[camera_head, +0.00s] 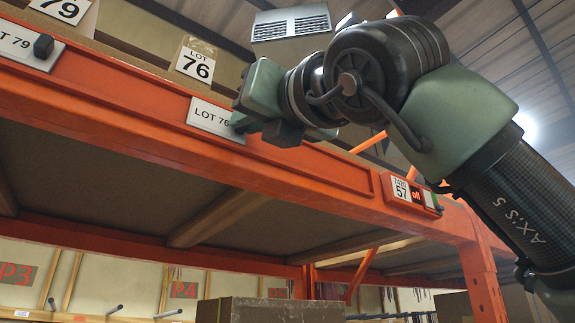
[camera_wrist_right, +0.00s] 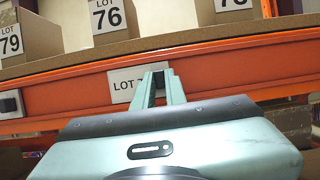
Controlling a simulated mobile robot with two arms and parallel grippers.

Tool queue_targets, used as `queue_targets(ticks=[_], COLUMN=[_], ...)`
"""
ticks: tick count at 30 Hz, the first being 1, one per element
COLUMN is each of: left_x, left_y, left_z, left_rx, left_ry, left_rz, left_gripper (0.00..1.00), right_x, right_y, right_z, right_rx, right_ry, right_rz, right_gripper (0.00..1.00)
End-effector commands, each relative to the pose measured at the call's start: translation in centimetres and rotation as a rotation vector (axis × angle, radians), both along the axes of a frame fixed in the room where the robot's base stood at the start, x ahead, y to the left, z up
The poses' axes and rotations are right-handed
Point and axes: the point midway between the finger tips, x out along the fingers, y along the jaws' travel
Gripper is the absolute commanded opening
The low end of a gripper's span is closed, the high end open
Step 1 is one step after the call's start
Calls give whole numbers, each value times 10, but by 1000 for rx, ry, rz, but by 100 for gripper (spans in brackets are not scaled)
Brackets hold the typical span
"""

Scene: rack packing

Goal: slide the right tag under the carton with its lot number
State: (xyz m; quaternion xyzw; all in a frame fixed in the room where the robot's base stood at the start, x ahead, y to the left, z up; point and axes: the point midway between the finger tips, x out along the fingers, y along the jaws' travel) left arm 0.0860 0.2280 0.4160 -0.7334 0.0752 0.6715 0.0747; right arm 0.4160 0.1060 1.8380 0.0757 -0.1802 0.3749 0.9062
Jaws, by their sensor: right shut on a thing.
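The LOT 76 tag (camera_head: 210,118) is a white plate on the orange shelf beam. My right gripper (camera_head: 243,122) is shut at its right end, apparently on its knob, which the fingers hide. In the right wrist view the fingers (camera_wrist_right: 160,88) cover part of the tag (camera_wrist_right: 123,86). The carton labelled LOT 76 (camera_head: 184,84) stands on the shelf above; it also shows in the wrist view (camera_wrist_right: 110,37). The tag sits below this carton, a little to its right in the wrist view. My left gripper is not in view.
A LOT 79 tag (camera_head: 18,44) with a black knob is further left on the beam, below the LOT 79 carton (camera_wrist_right: 30,38). Another carton (camera_wrist_right: 203,14) stands right. A red device marked 57 (camera_head: 410,195) is on the beam at right.

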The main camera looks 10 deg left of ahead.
Motion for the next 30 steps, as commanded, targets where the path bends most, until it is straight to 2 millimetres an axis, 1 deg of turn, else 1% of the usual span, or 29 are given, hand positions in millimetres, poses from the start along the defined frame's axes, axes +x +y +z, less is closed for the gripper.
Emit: queue_targets(ticks=[1,3,9,13,22,23,24,25,30], left_x=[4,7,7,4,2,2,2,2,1], left_y=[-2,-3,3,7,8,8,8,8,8], left_z=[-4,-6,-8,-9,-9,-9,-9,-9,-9], left_rx=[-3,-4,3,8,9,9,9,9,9], left_ry=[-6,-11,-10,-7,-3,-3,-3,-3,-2], left_rz=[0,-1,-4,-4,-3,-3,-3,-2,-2], left_gripper=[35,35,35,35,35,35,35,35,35], right_x=[-9,-16,-27,-29,-28,-28,-28,-28,-28], right_y=[8,16,27,28,28,28,28,28,28], right_z=[-2,-2,0,1,1,1,1,1,1], right_rx=[-2,-3,-2,0,1,2,1,1,1], right_ry=[-2,-1,0,0,-1,-1,0,0,1], right_rz=[3,2,1,1,0,0,0,0,0], right_gripper=[0,0,0,0,0,20,32,35,35])
